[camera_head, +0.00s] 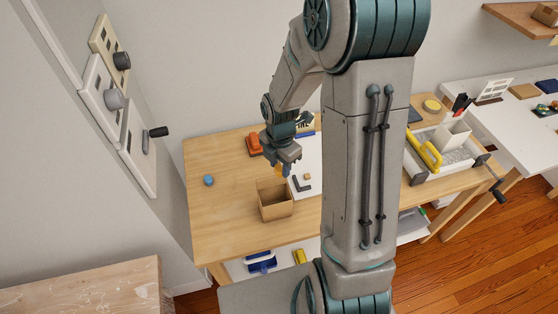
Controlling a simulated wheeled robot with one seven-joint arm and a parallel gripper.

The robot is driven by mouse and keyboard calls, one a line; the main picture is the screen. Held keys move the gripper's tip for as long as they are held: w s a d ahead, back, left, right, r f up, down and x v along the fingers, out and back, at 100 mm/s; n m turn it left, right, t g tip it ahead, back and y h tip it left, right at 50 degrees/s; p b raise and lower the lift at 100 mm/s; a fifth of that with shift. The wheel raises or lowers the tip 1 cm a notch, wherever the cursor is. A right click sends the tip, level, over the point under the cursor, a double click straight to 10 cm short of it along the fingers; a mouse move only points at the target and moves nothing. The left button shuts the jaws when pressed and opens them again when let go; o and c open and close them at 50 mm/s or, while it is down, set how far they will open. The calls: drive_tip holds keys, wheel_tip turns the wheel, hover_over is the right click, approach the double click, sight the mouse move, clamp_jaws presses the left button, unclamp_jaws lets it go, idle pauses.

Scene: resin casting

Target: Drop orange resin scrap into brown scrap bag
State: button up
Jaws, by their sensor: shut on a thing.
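The brown scrap bag (276,211) stands open-topped on the wooden workbench, left of my arm. My gripper (280,168) points down just above the bag's back edge. It is shut on a small orange piece, the orange resin scrap (278,170), which shows only in part between the fingers. The scrap looks to be above the bag's opening or its back rim; from this angle I cannot tell which.
An orange tool (254,144) lies behind the gripper. A blue round item (208,180) sits at the left. A white sheet (311,158) with a small brown block (307,177) lies right of the bag. A tray (422,176) stands farther right.

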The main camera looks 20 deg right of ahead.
sight(280, 176)
wheel_tip(280, 176, down, 6)
drive_tip(key=b, duration=0.4)
drive_tip(key=shift+r, duration=0.1)
drive_tip(key=o, duration=1)
drive_tip(key=shift+o, duration=0.2)
drive_tip(key=shift+r, duration=0.1)
wheel_tip(280, 176, up, 14)
drive_tip(key=shift+f+b, duration=0.15)
drive_tip(key=shift+b, duration=0.55)
